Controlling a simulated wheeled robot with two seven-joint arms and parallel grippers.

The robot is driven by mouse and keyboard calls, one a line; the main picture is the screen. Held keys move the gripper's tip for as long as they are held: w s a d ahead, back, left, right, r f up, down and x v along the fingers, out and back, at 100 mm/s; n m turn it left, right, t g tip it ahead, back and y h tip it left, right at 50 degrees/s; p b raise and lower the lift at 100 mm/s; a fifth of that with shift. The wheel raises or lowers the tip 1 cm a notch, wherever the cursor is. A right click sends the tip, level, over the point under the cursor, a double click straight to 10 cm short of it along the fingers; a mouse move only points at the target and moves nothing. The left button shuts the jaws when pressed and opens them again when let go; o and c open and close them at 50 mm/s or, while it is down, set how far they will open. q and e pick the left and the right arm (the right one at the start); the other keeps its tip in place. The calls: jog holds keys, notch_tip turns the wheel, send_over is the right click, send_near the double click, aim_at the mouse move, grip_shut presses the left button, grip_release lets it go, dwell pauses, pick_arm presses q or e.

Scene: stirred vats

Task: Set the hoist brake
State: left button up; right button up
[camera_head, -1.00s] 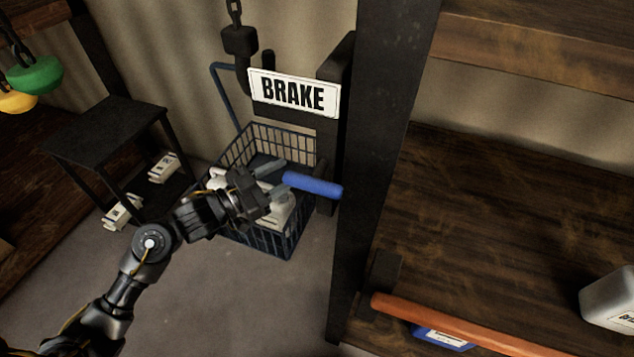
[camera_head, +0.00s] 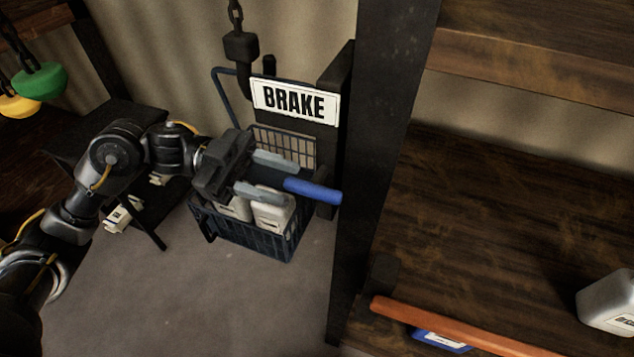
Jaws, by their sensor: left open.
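The brake lever's blue handle (camera_head: 313,190) sticks out to the left from beside the dark post, below the white BRAKE sign (camera_head: 295,101). My left gripper (camera_head: 279,177) is open, its two grey fingers pointing right toward the handle. The lower fingertip appears close to the handle's left end; I cannot tell whether they touch. The handle is not between the fingers' full length. My right gripper is not in view.
A blue wire basket cart (camera_head: 250,240) with white containers stands behind and below the gripper. A dark post (camera_head: 372,150) rises right of the handle. A hook and chain (camera_head: 240,45) hang above. An orange bar (camera_head: 460,328) edges the wooden shelf at right.

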aim_at(318, 192)
pick_arm(q)
jog(key=p+x, duration=0.1)
jog(key=x, duration=0.5)
jog(key=shift+r+p, duration=0.15)
jog(key=shift+p, duration=0.25)
jog(key=shift+s+d, duration=0.1)
jog(key=shift+d, duration=0.4)
